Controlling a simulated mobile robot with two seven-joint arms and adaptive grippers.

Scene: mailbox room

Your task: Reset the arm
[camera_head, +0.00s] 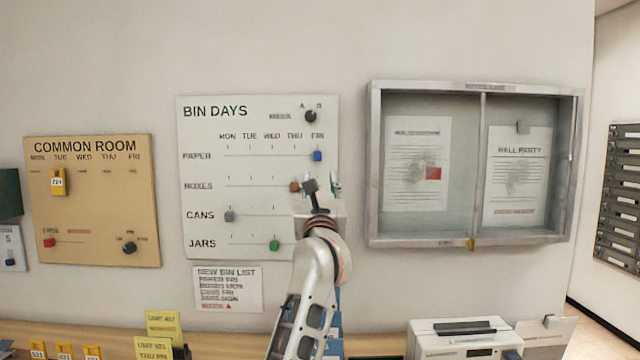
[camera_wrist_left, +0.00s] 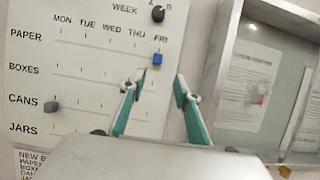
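My left arm comes up from the bottom of the head view, and its gripper (camera_head: 322,186) is in front of the right side of the white BIN DAYS board (camera_head: 205,140). In the left wrist view the two teal fingers (camera_wrist_left: 160,78) are spread apart with nothing between them. The blue PAPER slider (camera_head: 317,155) is at FRI, just above the gripper; it also shows in the wrist view (camera_wrist_left: 157,58). The brown BOXES slider (camera_head: 295,187) is close beside the gripper. The grey CANS slider (camera_head: 230,215) is at MON. My right gripper is out of view.
The green JARS slider (camera_head: 274,245) is left of my arm. A black WEEK knob (camera_head: 310,116) is at top. A metal-framed notice case (camera_head: 375,165) stands out right of the board. The yellow COMMON ROOM board (camera_head: 90,215) hangs left. A white printer (camera_head: 465,340) stands below.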

